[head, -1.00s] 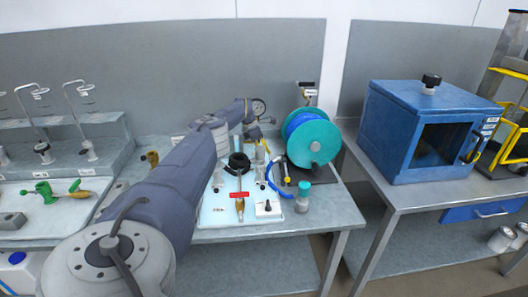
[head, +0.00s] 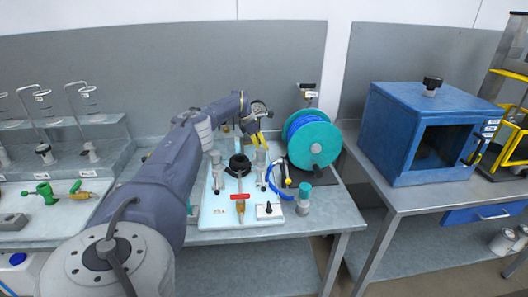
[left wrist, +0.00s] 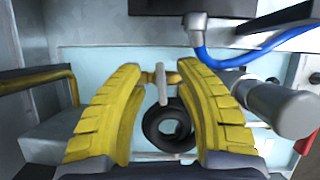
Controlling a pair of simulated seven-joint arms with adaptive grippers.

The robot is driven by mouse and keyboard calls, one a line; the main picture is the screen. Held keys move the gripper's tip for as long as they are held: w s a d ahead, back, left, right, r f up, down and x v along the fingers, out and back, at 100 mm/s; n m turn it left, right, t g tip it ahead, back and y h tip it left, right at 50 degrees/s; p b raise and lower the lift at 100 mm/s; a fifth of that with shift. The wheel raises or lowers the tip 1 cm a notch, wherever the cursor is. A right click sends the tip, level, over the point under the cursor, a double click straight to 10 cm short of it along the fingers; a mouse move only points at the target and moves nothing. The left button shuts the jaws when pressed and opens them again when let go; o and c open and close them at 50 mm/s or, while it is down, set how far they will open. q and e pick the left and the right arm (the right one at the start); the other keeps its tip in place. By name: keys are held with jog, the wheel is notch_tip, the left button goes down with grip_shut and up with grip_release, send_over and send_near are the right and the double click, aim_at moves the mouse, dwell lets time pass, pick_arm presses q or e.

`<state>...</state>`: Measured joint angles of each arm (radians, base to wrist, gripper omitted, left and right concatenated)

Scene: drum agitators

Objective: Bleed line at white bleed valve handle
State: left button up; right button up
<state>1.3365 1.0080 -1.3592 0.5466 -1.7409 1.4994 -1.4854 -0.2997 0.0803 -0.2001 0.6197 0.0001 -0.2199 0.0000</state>
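The white bleed valve handle (left wrist: 159,84) is a small pale lever on a brass fitting (left wrist: 147,77), seen in the left wrist view. My left gripper (left wrist: 159,68) has its two yellow fingers spread, one on each side of the handle, with visible gaps. The handle cannot be made out there, behind or beside the fingers. My right gripper is not in view.
A grey cylinder (left wrist: 285,108) and blue hose (left wrist: 240,62) are close on the right. A teal reel (head: 314,146) stands right of the gripper.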

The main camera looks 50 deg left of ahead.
pick_arm(q)
jog(key=v, duration=0.7)
jog(key=shift+s+r, duration=0.15)
jog(key=shift+r, duration=0.2)
